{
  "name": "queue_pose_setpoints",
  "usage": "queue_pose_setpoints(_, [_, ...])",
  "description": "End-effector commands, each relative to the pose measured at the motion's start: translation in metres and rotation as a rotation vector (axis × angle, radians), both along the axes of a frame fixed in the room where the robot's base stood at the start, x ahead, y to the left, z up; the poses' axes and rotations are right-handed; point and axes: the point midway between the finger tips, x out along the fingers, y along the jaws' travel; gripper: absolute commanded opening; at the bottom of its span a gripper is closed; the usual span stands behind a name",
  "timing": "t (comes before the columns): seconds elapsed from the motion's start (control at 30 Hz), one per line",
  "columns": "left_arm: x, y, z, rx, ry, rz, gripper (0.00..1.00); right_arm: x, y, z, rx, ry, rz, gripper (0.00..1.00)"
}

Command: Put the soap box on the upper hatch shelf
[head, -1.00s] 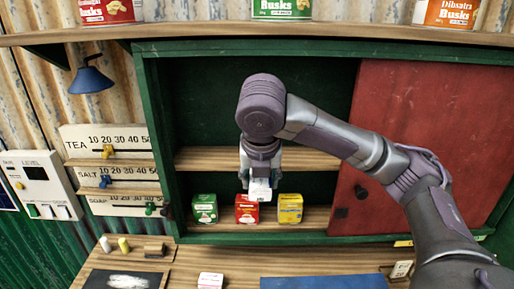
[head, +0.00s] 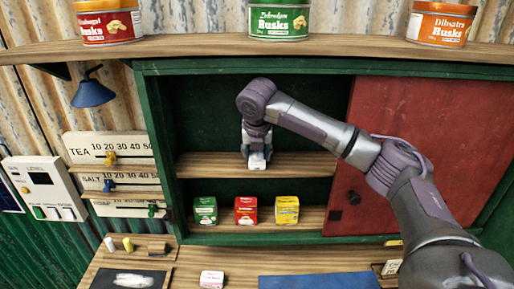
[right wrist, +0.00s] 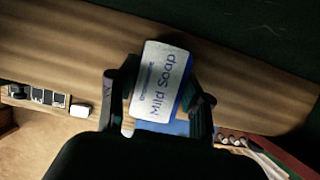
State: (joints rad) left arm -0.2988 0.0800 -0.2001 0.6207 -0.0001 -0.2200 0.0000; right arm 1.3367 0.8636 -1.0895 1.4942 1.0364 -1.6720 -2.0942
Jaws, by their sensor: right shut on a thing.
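The soap box is a small white box labelled "Mild Soap" (right wrist: 158,85) with a blue edge. My right gripper (head: 257,152) is shut on it, with one finger on each side in the right wrist view (right wrist: 158,100). In the head view the soap box (head: 257,161) shows below the gripper, in front of the upper hatch shelf (head: 205,165). I cannot tell whether the box touches the shelf. My left gripper is not in view.
Green (head: 205,211), red (head: 246,211) and yellow (head: 286,210) boxes stand on the lower shelf (head: 265,230). A red sliding door (head: 425,140) covers the hatch's right side. The upper shelf looks bare left and right of the gripper. Another white box (head: 211,279) lies on the counter.

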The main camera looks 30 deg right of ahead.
Motion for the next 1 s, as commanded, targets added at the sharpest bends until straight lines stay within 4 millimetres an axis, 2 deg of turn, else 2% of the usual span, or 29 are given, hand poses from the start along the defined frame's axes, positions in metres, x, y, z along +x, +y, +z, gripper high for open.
queue_pose_setpoints(0.33, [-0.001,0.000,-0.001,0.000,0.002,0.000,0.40,0.000,0.000,-0.003,0.001,-0.002,-0.001,0.14])
queue_pose_setpoints(0.37, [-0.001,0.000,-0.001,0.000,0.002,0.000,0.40,0.000,0.000,-0.004,0.001,-0.002,-0.001,0.51])
queue_pose_setpoints(0.5, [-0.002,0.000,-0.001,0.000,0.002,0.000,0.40,0.000,0.000,-0.003,0.001,-0.002,-0.001,0.74])
queue_pose_setpoints(0.87, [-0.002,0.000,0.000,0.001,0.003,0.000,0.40,0.000,0.000,0.000,0.001,-0.003,-0.001,0.74])
queue_pose_setpoints(1.0, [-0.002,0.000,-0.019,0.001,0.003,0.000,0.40,-0.004,0.003,0.007,0.004,-0.007,0.000,0.74])
